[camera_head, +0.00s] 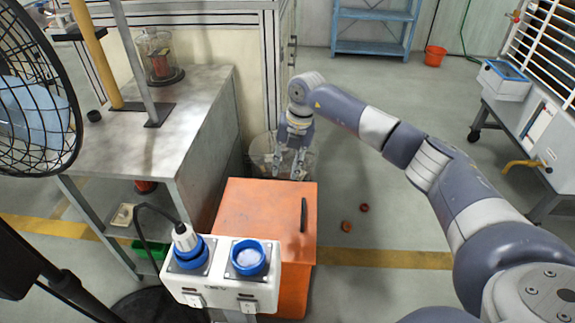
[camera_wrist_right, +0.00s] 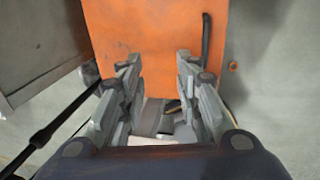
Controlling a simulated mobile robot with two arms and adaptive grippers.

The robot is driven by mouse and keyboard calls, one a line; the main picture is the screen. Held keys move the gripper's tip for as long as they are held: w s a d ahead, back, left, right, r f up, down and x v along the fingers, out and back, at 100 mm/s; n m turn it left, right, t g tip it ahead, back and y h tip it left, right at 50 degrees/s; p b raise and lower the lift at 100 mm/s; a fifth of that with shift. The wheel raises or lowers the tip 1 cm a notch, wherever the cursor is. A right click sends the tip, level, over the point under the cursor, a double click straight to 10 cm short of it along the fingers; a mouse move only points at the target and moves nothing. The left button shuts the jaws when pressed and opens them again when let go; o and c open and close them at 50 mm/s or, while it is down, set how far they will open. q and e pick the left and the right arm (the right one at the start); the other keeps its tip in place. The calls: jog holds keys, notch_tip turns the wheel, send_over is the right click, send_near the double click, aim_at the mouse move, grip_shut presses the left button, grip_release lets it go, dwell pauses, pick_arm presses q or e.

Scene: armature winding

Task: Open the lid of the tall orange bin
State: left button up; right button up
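The tall orange bin (camera_head: 257,210) stands in the lower middle of the head view, with its flat lid shut and a dark handle (camera_head: 304,214) along the lid's right side. My right gripper (camera_head: 291,174) is just beyond the bin's far edge, pointing down, with its fingers apart and nothing between them. In the right wrist view the orange bin (camera_wrist_right: 150,30) fills the upper middle, and the dark handle (camera_wrist_right: 206,38) shows beyond the right finger. The two fingers (camera_wrist_right: 158,62) are spread wide. I see no contact with the lid. My left gripper is not in view.
A metal workbench (camera_head: 150,135) stands left of the bin. A white socket box (camera_head: 222,275) with blue sockets covers part of the bin's near side. A clear round container (camera_head: 262,150) is behind the gripper. Small reddish rings (camera_head: 346,226) lie on open floor to the right.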

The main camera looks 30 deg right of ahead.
notch_tip(320, 180, up, 7)
jog(key=a+p, duration=0.1)
jog(key=p, duration=0.4)
jog(key=shift+w+r, duration=0.2)
jog(key=shift+w, duration=0.15)
jog(key=shift+p, duration=0.45)
